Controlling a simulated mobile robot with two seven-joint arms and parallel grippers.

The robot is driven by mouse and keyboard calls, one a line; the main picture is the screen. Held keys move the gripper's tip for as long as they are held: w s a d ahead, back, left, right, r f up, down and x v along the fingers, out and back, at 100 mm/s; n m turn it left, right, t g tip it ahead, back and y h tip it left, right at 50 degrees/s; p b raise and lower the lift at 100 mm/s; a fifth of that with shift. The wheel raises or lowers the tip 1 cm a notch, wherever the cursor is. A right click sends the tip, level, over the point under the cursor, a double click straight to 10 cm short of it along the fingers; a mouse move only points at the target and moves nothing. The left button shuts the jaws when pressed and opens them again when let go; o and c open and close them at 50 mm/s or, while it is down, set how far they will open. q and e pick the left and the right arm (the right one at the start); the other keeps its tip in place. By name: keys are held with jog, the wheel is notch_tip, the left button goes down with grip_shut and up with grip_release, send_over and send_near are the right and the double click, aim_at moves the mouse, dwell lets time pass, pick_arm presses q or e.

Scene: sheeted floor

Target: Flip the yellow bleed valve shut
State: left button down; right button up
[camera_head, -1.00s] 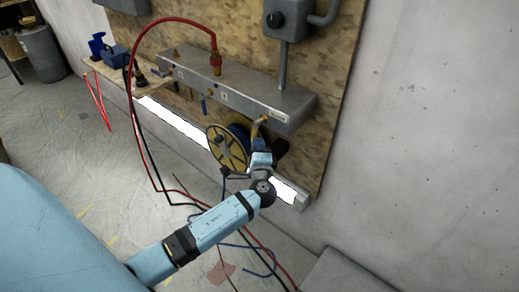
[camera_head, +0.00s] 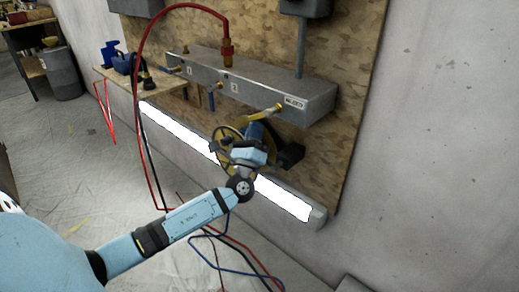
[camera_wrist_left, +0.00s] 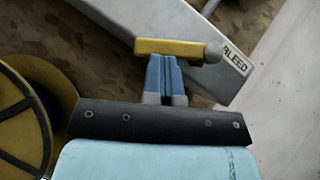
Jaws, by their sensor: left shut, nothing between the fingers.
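The yellow bleed valve handle (camera_head: 262,115) sits under the right end of the grey metal manifold (camera_head: 250,83), by the BLEED label (camera_head: 295,103). In the left wrist view the handle (camera_wrist_left: 168,48) is a bar lying nearly across the picture, with a round pivot at its right end. My left gripper (camera_head: 256,126) is just below the handle. Its blue fingers (camera_wrist_left: 164,62) are shut together and empty, tips at the lower edge of the bar. I cannot tell whether they touch it. My right gripper is not in view.
A yellow-rimmed reel (camera_head: 222,153) is beside and behind my left gripper; it fills the left of the wrist view (camera_wrist_left: 28,120). A red hose (camera_head: 140,75) arches from the manifold. A bright light strip (camera_head: 185,132) runs below. Loose hoses lie on the sheeted floor (camera_head: 130,200).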

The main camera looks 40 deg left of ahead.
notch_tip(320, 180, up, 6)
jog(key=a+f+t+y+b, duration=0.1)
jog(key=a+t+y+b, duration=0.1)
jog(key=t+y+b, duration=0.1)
pick_arm(q)
jog(key=m+t+h+b, duration=0.1)
jog(key=m+h, duration=0.2)
jog(key=a+r+m+t+h+b, duration=0.1)
jog(key=m+h+b, duration=0.1)
jog(key=m+h, duration=0.1)
jog(key=a+m+t+h+b, duration=0.1)
jog(key=m+h+b, duration=0.1)
jog(key=m+h, duration=0.1)
jog(key=shift+w+r+m, duration=0.1)
jog(key=shift+r+m, duration=0.25)
jog(key=shift+m, duration=0.15)
jog(key=shift+a+r+b, duration=0.2)
jog(key=shift+r+b, duration=0.2)
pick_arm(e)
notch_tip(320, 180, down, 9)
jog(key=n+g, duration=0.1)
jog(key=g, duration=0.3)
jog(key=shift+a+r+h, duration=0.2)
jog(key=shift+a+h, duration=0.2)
pick_arm(q)
jog(key=shift+f, duration=0.1)
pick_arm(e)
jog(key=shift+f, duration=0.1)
